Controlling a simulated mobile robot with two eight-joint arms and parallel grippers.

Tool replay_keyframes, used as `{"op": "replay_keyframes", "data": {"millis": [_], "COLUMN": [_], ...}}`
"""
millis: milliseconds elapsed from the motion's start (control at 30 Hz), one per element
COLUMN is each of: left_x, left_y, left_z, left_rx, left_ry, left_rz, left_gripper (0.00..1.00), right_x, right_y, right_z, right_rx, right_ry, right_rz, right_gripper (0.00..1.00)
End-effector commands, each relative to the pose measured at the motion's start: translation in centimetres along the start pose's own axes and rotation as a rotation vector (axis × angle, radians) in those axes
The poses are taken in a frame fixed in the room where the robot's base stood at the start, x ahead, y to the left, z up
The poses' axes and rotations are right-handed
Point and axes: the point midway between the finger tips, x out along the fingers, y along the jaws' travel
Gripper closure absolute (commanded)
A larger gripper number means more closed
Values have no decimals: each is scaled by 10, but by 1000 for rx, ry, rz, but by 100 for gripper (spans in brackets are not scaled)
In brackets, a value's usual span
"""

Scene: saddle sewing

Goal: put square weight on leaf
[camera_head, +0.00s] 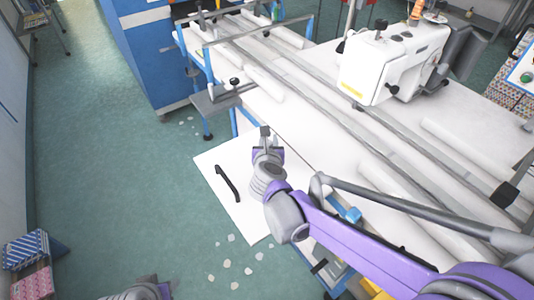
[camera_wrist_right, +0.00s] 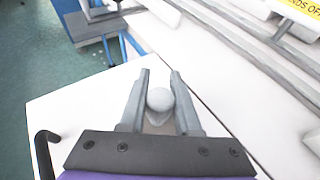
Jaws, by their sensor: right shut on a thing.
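My right gripper (camera_head: 266,142) is over the far right part of a white flat panel (camera_head: 215,164), which I take to be the leaf. In the wrist view the right gripper (camera_wrist_right: 158,90) is shut on a grey piece with a rounded knob (camera_wrist_right: 158,99), likely the square weight; its lower part is mostly hidden. A small dark grey block (camera_head: 265,131) shows at the fingertips in the head view. I cannot tell whether the held piece touches the panel. The panel also shows in the wrist view (camera_wrist_right: 80,103). Part of my left arm's end shows at the bottom left; its fingers cannot be made out.
A black curved handle (camera_head: 228,184) lies on the panel. The long white table (camera_head: 290,125) with rails and rolls adjoins on the right, with a sewing machine (camera_head: 393,62) on it. A grey shelf (camera_head: 215,100) and blue cabinet (camera_head: 150,50) stand beyond. Pale scraps dot the green floor.

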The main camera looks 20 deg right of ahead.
Motion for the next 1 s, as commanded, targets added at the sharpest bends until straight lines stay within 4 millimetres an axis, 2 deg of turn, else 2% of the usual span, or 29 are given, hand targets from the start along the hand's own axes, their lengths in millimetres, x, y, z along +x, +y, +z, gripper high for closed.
{"op": "replay_keyframes", "data": {"millis": [400,800,833,1000], "left_x": [6,9,9,8], "left_y": [0,0,0,0], "left_z": [4,6,6,5], "left_rx": [0,0,0,0], "left_ry": [-3,-3,-4,-3], "left_rz": [0,0,0,0], "left_gripper": [50,50,50,50], "right_x": [18,19,19,19], "right_y": [0,0,0,0], "right_z": [-41,-46,-46,-45], "right_rx": [0,0,1,1], "right_ry": [-1,-1,0,0], "right_rz": [0,0,0,0], "right_gripper": [100,100,67,39]}}
